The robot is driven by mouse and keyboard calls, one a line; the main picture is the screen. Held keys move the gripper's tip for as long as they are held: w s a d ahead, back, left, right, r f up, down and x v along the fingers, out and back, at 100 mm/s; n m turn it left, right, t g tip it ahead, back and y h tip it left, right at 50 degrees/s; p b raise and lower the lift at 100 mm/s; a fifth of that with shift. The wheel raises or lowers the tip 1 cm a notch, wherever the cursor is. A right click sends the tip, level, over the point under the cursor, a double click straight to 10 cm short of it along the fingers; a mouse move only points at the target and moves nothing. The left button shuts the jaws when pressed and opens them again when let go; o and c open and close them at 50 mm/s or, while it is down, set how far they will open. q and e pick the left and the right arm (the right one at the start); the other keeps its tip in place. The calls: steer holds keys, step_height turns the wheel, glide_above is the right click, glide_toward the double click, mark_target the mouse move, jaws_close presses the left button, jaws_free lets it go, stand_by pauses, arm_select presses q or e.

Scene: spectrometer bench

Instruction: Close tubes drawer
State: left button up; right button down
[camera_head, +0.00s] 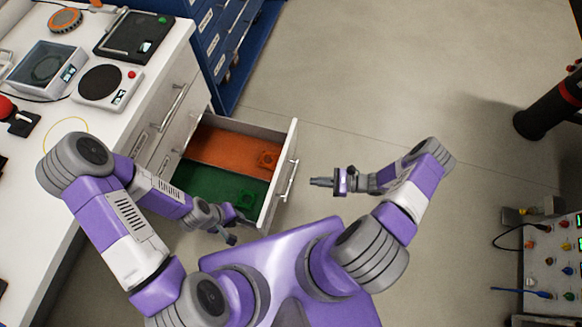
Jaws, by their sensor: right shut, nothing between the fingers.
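The drawer (293,170) is pulled out of the white bench, with its white front and bar handle facing right. Inside it are an orange section (220,147) and a green section (205,182). My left gripper (238,227) is near the drawer's lower front corner, its fingers apart and empty. I cannot tell if it touches the drawer. My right gripper (318,182) is shut and empty. It points left toward the drawer front, with a gap between it and the handle. My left forearm hides part of the drawer's near side.
The white bench top (60,115) holds a balance (45,67), a round-plate device (100,84) and a dark device (133,36). Blue cabinets (222,45) stand behind. An instrument panel (555,260) is at the right. The floor (400,90) between is clear.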

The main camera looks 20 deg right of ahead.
steer(key=d+m+t, duration=0.2)
steer(key=d+t, duration=0.1)
steer(key=d, duration=0.1)
steer(key=b, duration=0.2)
glide_toward(283, 164)
steer(key=shift+t, duration=0.3)
steer(key=x, duration=0.6)
steer(key=shift+s+a+r, duration=0.1)
steer(key=shift+a+r, duration=0.2)
steer(key=shift+a, duration=0.25)
